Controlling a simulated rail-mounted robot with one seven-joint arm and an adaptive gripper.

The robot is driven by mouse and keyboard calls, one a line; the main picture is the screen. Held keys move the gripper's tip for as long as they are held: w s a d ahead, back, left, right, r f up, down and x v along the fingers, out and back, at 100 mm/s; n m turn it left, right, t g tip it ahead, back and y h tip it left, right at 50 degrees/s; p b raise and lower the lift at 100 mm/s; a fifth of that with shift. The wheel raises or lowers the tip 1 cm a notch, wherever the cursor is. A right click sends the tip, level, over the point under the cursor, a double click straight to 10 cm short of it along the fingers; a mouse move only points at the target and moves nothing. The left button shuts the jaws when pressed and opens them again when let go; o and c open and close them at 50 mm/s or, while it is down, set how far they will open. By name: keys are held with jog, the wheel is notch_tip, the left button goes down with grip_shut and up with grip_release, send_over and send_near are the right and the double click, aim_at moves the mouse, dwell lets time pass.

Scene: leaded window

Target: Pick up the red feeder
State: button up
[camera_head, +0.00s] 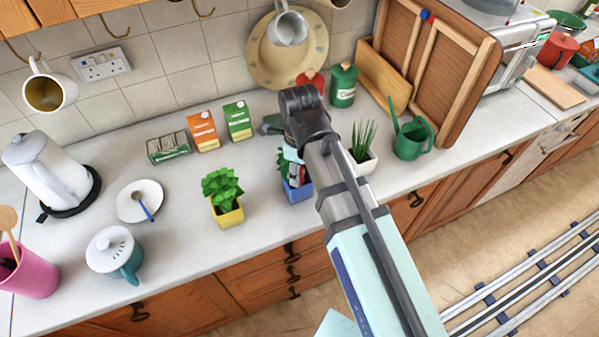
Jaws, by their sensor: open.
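My gripper (296,174) is mostly hidden by my own forearm and wrist. A little of it shows just above a blue pot (297,193) on the worktop, and it is open. A small red patch (303,173) shows there beside my forearm, at the top of the blue pot. It may be the red feeder, but too little shows to be sure. Another red object (311,80) stands farther back near the wall, partly covered by my wrist; I cannot tell what it is.
A yellow pot with a leafy plant (225,200) stands left of the blue pot. A grassy plant (362,146) and a green watering can (412,138) stand to the right. Cartons (203,132) and a green canister (343,86) stand behind. The worktop's front edge is close.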

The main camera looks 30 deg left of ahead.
jog(key=shift+f, duration=1.05)
jog(key=c, duration=1)
jog(key=shift+o, duration=0.2)
jog(key=shift+r, duration=0.1)
notch_tip(320, 180, up, 20)
jog(key=p, duration=0.2)
